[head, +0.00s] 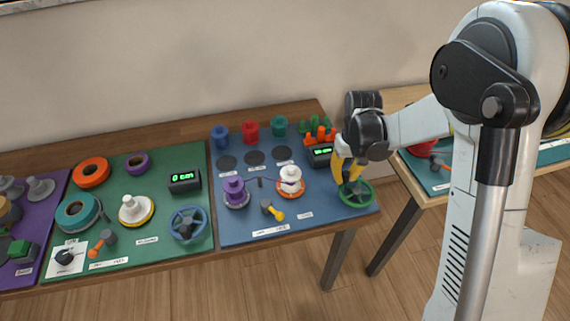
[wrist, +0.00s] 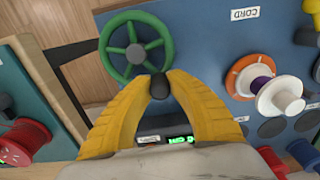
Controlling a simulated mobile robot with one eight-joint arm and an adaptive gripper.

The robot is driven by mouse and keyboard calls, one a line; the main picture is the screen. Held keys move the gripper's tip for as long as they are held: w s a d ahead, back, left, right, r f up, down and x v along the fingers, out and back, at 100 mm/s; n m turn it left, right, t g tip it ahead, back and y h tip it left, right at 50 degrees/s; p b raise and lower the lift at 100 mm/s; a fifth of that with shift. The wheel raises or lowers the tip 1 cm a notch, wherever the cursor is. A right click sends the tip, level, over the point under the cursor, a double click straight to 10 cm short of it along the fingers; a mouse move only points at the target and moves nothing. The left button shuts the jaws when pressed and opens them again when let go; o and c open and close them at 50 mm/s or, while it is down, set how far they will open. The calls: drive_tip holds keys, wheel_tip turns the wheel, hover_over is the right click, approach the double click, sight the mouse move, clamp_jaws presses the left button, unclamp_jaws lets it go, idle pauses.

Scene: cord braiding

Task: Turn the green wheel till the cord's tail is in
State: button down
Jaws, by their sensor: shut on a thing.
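The green wheel (head: 357,206) sits at the right front corner of the blue board. In the wrist view the green wheel (wrist: 109,48) shows its spokes and a dark handle knob (wrist: 158,88). My gripper (head: 347,180) is over the wheel, its yellow fingers shut on the knob; the fingertips (wrist: 158,84) lie on either side of it. A white spool (head: 291,174) on an orange base stands left of the wheel, and purple cord (wrist: 262,84) shows on it in the wrist view. A purple spool (head: 233,186) stands further left. I cannot make out the cord's tail.
A small display (head: 320,149) with green digits stands behind the wheel, by orange and green pegs (head: 319,134). A yellow-handled tool (head: 272,210) lies in front of the spools. A green board (head: 150,258) with a blue wheel (head: 187,224) is to the left. The table ends just right of the green wheel.

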drive_tip(key=d, duration=0.1)
drive_tip(key=w+d, duration=0.1)
drive_tip(key=d, duration=0.2)
drive_tip(key=shift+w+d+f, duration=0.1)
drive_tip(key=shift+w, duration=0.3)
drive_tip(key=s+d, duration=0.1)
drive_tip(key=d, duration=0.1)
drive_tip(key=s+d, duration=0.1)
drive_tip(key=shift+s+d+b, duration=0.1)
drive_tip(key=shift+d+b, duration=0.25)
drive_tip(key=shift+b, duration=0.05)
drive_tip(key=s, duration=0.4)
drive_tip(key=shift+s+d+b, duration=0.15)
drive_tip(key=shift+d+b, duration=0.1)
drive_tip(key=shift+b, duration=0.05)
drive_tip(key=shift+s+a, duration=1)
drive_tip(key=shift+s, duration=0.25)
drive_tip(key=shift+s+a, duration=0.25)
drive_tip(key=shift+a, duration=0.35)
drive_tip(key=shift+f+b, duration=0.15)
drive_tip(key=shift+b, duration=0.75)
